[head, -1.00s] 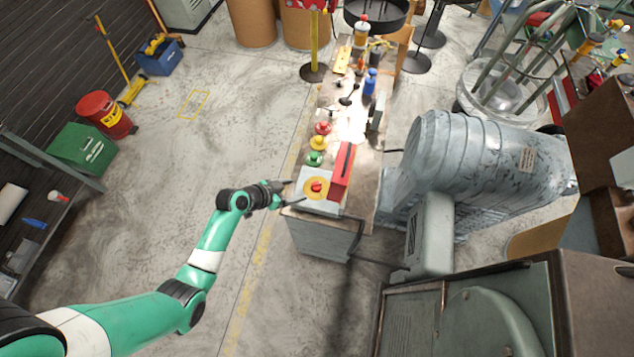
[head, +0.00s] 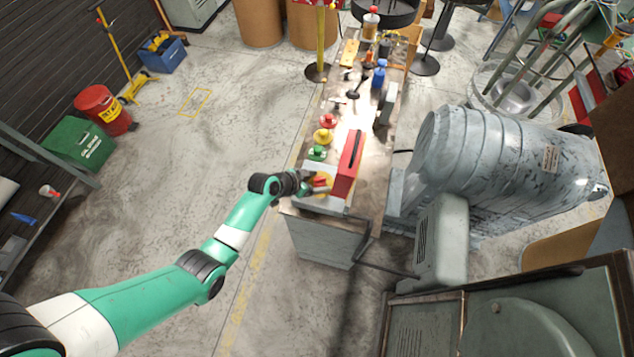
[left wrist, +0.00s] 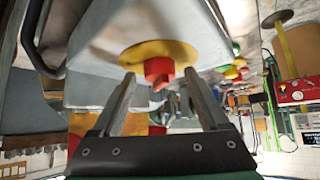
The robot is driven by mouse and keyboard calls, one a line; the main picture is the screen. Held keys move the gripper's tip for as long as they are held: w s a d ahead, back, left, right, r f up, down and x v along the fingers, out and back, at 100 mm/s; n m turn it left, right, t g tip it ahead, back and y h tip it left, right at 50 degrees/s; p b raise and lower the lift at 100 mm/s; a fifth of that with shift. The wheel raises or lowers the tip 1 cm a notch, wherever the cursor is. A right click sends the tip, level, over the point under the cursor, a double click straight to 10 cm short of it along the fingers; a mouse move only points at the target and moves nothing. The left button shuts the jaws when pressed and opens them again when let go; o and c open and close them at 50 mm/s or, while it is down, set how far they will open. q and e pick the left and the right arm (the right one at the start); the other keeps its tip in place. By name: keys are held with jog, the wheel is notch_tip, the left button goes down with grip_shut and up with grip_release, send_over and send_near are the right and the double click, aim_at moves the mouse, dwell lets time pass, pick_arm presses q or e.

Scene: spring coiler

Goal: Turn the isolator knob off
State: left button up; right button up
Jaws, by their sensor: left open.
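The isolator knob is red on a round yellow plate (left wrist: 185,53), fixed to a light grey box (head: 330,203) at the near end of the bench. In the left wrist view the knob (left wrist: 158,71) sits between the tips of my left gripper (left wrist: 160,80), which is open with one finger on each side. I cannot tell whether the fingers touch it. In the head view my left gripper (head: 309,185) reaches the knob from the left and partly covers it. My right gripper is not in view.
A red upright box (head: 347,163) stands just right of the knob. Green (head: 317,153), yellow (head: 322,135) and red (head: 327,120) buttons line the bench beyond. A large grey ribbed machine (head: 490,150) fills the right.

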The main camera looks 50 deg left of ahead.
pick_arm(q)
grip_shut()
jog(key=shift+s+d+r+n+y+p, duration=0.1)
jog(key=shift+d+r+n+y+p, duration=0.1)
jog(key=shift+n+y+p, duration=0.65)
jog(key=shift+f+n+y+p, duration=0.15)
jog(key=shift+n+y+p, duration=0.2)
jog(key=shift+n+p, duration=0.25)
grip_release()
